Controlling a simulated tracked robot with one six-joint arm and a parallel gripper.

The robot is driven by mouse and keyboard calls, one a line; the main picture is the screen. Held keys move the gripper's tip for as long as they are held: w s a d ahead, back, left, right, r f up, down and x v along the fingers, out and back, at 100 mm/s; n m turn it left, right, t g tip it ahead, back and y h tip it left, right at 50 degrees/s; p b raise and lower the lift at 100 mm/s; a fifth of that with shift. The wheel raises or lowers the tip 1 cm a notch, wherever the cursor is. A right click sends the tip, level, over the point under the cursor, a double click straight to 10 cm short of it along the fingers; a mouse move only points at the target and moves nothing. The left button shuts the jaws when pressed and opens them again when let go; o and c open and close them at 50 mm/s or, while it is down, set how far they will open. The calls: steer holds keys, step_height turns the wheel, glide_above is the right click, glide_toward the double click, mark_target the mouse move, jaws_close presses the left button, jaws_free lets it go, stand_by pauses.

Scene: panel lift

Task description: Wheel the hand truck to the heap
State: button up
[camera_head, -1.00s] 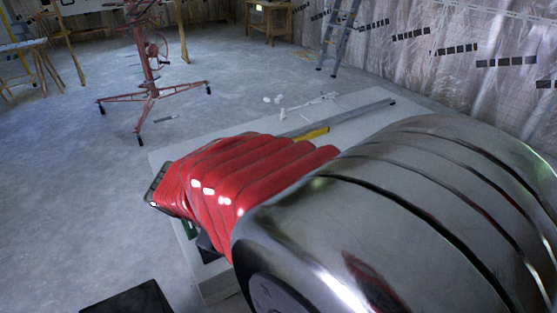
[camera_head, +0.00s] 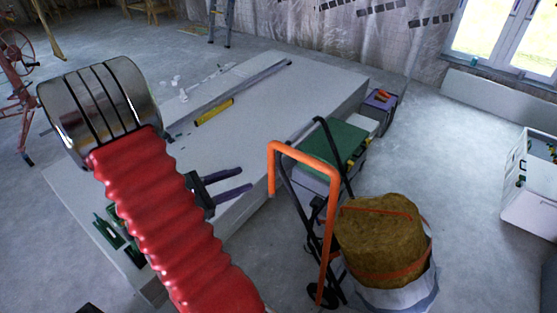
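The hand truck (camera_head: 305,157) stands right of centre, with an orange tube handle, dark rails and a dark wheel near the floor. My gripper (camera_head: 246,179) has two dark fingers spread apart with nothing between them. It is over the front right part of the pale board stack, left of the orange handle and apart from it. My red-sleeved arm hides part of the stack. I cannot make out a heap for certain in this view.
A strapped brown bale (camera_head: 378,236) in a white sack stands right beside the hand truck. A green-topped case (camera_head: 337,141) is behind it. The board stack (camera_head: 290,85) fills the middle. A white bin (camera_head: 530,185) stands far right, with open floor before it.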

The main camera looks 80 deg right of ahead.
steer(key=s+d+f+n+h, duration=0.1)
steer(key=d+f+n+h, duration=0.1)
steer(key=d+f+n, duration=0.1)
steer(key=shift+d+f+n+h, duration=0.3)
steer(key=shift+d+f, duration=0.45)
steer(key=shift+d, duration=0.25)
steer(key=shift+s+d, duration=0.1)
steer(key=x, duration=1.3)
steer(key=shift+d, duration=0.25)
steer(key=shift+f, duration=0.1)
steer(key=shift+c, duration=0.3)
jaws_close()
